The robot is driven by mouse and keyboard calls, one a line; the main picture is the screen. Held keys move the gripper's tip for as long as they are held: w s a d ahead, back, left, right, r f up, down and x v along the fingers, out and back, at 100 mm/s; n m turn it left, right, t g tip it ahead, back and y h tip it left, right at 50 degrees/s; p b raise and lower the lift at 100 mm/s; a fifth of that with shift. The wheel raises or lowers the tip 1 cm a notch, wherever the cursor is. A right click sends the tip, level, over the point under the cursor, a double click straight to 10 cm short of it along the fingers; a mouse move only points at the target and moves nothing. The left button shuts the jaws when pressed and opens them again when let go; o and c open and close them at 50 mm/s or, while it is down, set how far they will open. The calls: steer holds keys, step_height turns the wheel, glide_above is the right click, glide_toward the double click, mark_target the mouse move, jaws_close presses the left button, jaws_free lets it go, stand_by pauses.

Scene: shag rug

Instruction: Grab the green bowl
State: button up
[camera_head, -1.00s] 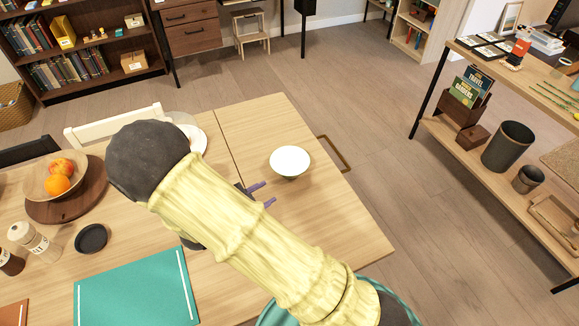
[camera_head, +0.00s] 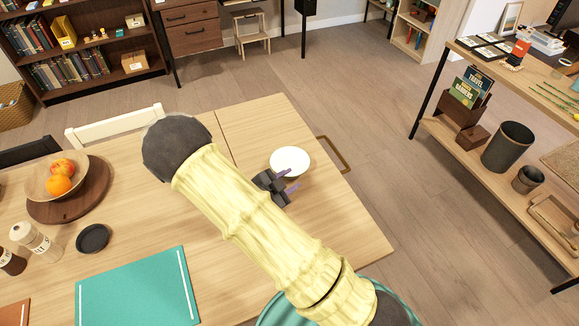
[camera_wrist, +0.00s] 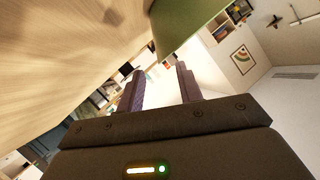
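The bowl (camera_head: 289,158) stands upright on the right part of the wooden table, and its inside looks white from above. In the wrist view a green curved surface (camera_wrist: 188,27), which looks like the bowl's outer side, is at the top, just beyond my fingers. My gripper (camera_head: 289,179) is at the bowl's near edge, low over the table, with its two purple fingers apart. The wrist view shows the fingers (camera_wrist: 160,70) spread with nothing between them. I cannot tell whether a finger touches the bowl.
A wooden tray (camera_head: 40,212) with a fruit bowl, a small dark dish (camera_head: 92,238), two shakers and a teal mat (camera_head: 135,290) are on the table's left. A white chair (camera_head: 112,128) stands behind. The table right of the bowl is clear to its edge.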

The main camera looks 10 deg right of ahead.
mark_target(294, 176)
steer(key=shift+w+d+f, duration=0.25)
steer(key=shift+w+d, duration=0.15)
steer(key=shift+d, duration=0.1)
steer(key=shift+w+a+p+x, duration=0.15)
steer(key=shift+p+x, duration=0.05)
steer(key=shift+x, duration=1.1)
steer(key=shift+w+a+p+x, duration=0.1)
steer(key=shift+p+x, duration=0.1)
steer(key=shift+x, duration=1.15)
steer(key=shift+f, duration=0.15)
jaws_close()
